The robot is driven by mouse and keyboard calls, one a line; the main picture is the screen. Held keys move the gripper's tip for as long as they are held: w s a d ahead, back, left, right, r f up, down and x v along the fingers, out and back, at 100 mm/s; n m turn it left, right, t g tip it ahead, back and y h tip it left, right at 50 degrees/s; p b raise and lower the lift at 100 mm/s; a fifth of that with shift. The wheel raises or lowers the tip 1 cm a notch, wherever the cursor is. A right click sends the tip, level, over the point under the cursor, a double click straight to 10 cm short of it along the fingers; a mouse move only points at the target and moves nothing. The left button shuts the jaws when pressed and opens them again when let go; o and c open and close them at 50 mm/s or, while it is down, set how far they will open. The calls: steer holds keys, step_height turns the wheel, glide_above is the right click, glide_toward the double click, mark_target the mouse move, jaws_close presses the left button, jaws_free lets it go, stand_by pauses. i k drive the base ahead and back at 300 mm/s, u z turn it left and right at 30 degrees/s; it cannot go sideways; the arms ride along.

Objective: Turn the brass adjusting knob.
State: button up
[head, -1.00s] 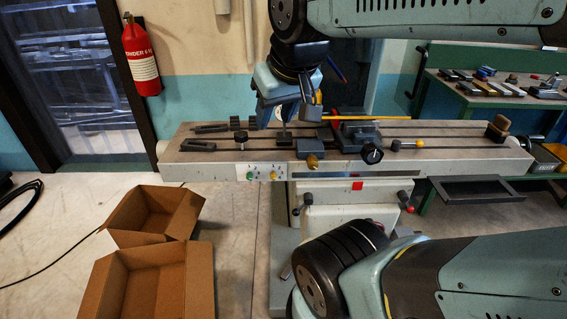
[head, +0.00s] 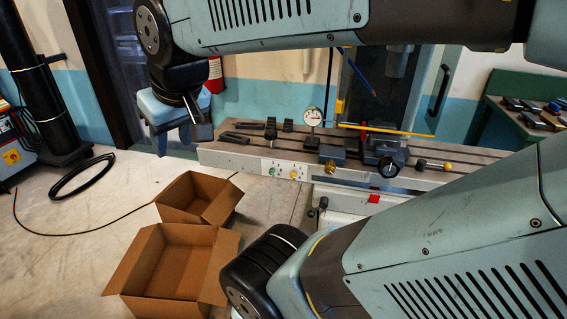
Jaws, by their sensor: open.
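The brass adjusting knob (head: 330,166) is small and round, on the front of a dark grey block (head: 332,152) on the machine table (head: 235,155). My gripper (head: 182,143) hangs in front of the table's left end, fingers pointing down. It is open and empty, well to the left of the knob and apart from it. Nothing covers the knob in this view.
A dial gauge (head: 313,117) stands behind the block. A dark vise-like fixture (head: 384,150) with a black handwheel (head: 388,168) is to its right, with a yellow rod (head: 410,132) behind. Two open cardboard boxes, one the nearer box (head: 228,270), stand on the floor.

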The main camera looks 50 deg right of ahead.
mark_target(331, 165)
steer(key=u, duration=0.2)
steer(key=k, duration=1.55)
steer(key=z, duration=1.65)
steer(key=i, duration=0.5)
steer(key=z, duration=0.05)
